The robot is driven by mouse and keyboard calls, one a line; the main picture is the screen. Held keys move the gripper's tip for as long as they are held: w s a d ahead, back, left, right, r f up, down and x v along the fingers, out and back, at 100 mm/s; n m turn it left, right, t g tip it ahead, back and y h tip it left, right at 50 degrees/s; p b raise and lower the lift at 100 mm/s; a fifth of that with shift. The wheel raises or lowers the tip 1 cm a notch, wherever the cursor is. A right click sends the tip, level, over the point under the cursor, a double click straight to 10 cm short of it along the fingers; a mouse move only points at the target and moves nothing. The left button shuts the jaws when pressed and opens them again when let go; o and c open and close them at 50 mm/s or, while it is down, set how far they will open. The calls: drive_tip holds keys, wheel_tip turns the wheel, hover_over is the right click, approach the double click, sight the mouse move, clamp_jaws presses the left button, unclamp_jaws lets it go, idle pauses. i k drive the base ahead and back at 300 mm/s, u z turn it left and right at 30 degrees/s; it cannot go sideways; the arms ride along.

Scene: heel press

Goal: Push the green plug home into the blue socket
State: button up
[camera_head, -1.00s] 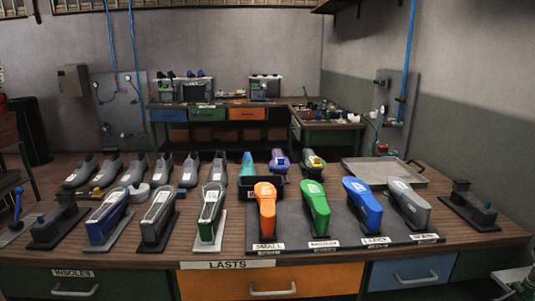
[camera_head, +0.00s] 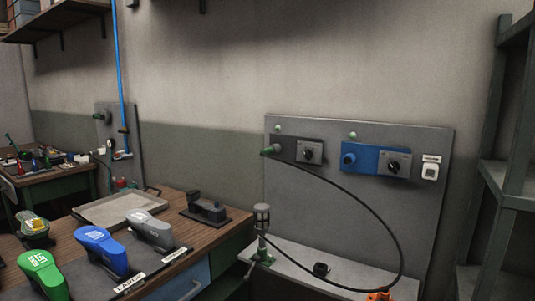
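A green plug (camera_head: 267,151) sits at the left side of a dark grey switch unit (camera_head: 297,149) on the grey wall panel. A black cable (camera_head: 385,215) runs from it in a wide loop down to the ledge below. Whether the plug is seated in that unit is too small to tell. The blue socket (camera_head: 348,160) is on a blue plate to the right, and no plug shows in it. A grey rotary switch (camera_head: 394,164) is beside it. My gripper is not in view.
A ledge (camera_head: 345,279) below the panel holds a grey post with a green base (camera_head: 262,246), a black ring (camera_head: 320,269) and an orange part (camera_head: 380,296). A wooden bench (camera_head: 227,224) is at the left, and a metal shelf rack (camera_head: 505,190) at the right.

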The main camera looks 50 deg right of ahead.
sight(269, 150)
drive_tip(key=u, duration=0.95)
drive_tip(key=k, duration=0.1)
drive_tip(key=z, duration=2.6)
drive_tip(key=k, duration=0.9)
drive_tip(key=u, duration=0.15)
drive_tip(key=i, duration=0.7)
drive_tip(key=z, duration=0.05)
